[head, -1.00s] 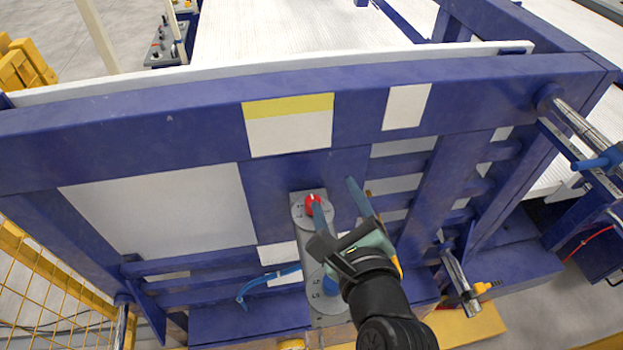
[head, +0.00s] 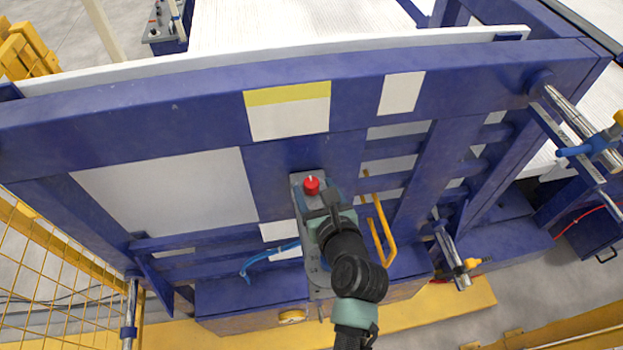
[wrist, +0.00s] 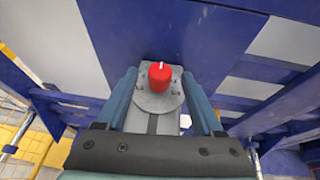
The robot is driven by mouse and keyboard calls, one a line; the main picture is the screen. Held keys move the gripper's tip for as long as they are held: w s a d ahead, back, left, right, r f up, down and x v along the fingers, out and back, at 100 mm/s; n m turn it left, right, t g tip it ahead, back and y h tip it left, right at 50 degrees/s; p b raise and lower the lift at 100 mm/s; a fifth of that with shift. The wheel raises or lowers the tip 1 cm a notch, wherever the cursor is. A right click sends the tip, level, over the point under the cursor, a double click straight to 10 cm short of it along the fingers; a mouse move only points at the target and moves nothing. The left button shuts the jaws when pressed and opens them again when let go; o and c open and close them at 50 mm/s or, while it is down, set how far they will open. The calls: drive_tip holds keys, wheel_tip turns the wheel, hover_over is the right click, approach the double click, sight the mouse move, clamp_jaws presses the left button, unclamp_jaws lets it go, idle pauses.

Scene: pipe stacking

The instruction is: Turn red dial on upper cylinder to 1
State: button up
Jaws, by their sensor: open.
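The red dial (head: 311,186) sits on the round grey top of the upper cylinder (head: 298,181), against the blue frame. In the wrist view the dial (wrist: 160,76) shows a white mark pointing to the far side, and small dark markings, too small to read, are on the grey disc (wrist: 155,103) around it. My gripper (head: 322,200) is open, with its blue fingers on either side of the disc in the wrist view (wrist: 160,80). The dial shows between the fingers, with a gap on both sides. My arm hides part of the grey panel below.
The large blue frame (head: 180,118) with white panels stands behind the dial. A yellow bent handle (head: 382,220) is right of my gripper. A blue handle (head: 268,258) is at lower left. A yellow mesh fence (head: 40,270) stands at far left.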

drive_tip(key=shift+x, duration=1.45)
clamp_jaws()
